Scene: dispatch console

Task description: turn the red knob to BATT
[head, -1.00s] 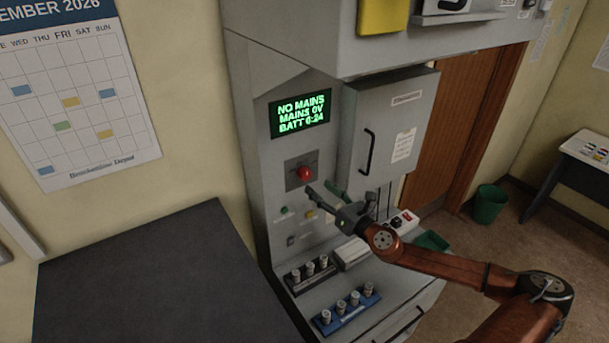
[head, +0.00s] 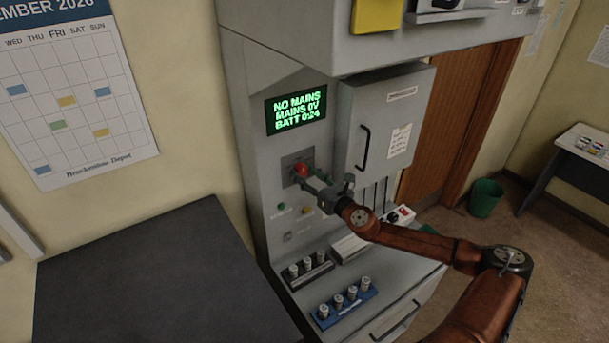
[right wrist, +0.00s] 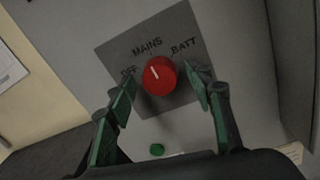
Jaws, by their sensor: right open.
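The red knob (head: 301,170) sits on a dark square plate (head: 288,163) on the console front, below the green-lettered display. In the right wrist view the red knob (right wrist: 159,76) has a white pointer line directed up and slightly left, near MAINS. The plate (right wrist: 115,55) is marked OFF, MAINS and BATT, with BATT at the upper right. My right gripper (head: 310,180) is at the knob. In the right wrist view its green-padded fingers (right wrist: 165,93) are open, one on each side of the knob, with gaps showing. My left gripper is not in view.
The display (head: 296,109) reads NO MAINS, MAINS 0V, BATT 0:24. A grey cabinet door (head: 385,125) with a black handle is right of the knob. Below are small buttons and racks of cylinders, including a blue rack (head: 343,307). A dark desktop (head: 150,275) is at left.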

